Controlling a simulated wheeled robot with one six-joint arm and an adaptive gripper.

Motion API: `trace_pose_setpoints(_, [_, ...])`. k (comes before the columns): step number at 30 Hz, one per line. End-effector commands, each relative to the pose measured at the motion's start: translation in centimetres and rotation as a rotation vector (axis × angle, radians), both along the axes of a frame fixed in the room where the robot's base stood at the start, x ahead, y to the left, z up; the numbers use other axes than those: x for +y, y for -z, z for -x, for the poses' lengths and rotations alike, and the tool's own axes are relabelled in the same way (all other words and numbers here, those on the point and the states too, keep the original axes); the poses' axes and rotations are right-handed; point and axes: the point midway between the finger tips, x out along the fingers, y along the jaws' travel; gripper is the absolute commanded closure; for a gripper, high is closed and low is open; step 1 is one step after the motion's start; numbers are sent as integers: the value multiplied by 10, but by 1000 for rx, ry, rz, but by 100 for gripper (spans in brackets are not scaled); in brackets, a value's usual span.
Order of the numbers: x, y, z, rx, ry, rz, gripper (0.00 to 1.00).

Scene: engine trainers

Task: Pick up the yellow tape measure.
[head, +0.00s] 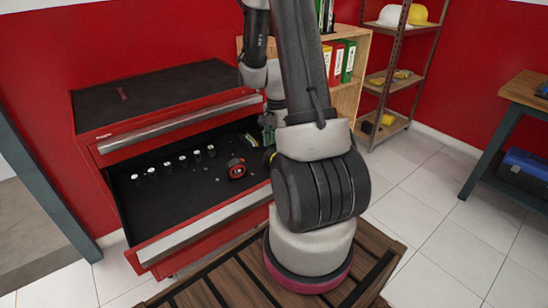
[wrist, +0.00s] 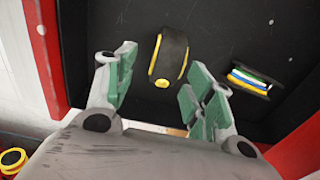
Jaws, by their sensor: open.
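The yellow tape measure (wrist: 169,57), black across its middle with yellow sides, lies on the black drawer floor in the wrist view. It is just beyond the fingertips of my gripper (wrist: 163,88) and roughly between their lines. My gripper is open with its green pads apart, and nothing is between them. I cannot tell its height above the tape measure. In the head view my gripper (head: 267,129) is mostly hidden behind my arm at the drawer's right end. A small yellow patch beside my arm there is too covered to identify.
The open drawer (head: 130,207) of the red cabinet also holds several small silver sockets (head: 182,160) and a red-and-black tape measure (head: 236,168). A multicoloured striped item (wrist: 249,82) lies right of the yellow tape measure. The red drawer walls (wrist: 45,55) are close to my gripper.

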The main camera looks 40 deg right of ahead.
Motion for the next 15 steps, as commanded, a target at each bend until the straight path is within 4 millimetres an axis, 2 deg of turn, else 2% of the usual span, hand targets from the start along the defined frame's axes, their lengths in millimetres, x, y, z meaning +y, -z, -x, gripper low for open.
trace_pose_setpoints(9, [5, 46, -7, 2, -2, -1, 46])
trace_pose_setpoints(15, [5, 52, -8, -1, -2, 0, 46])
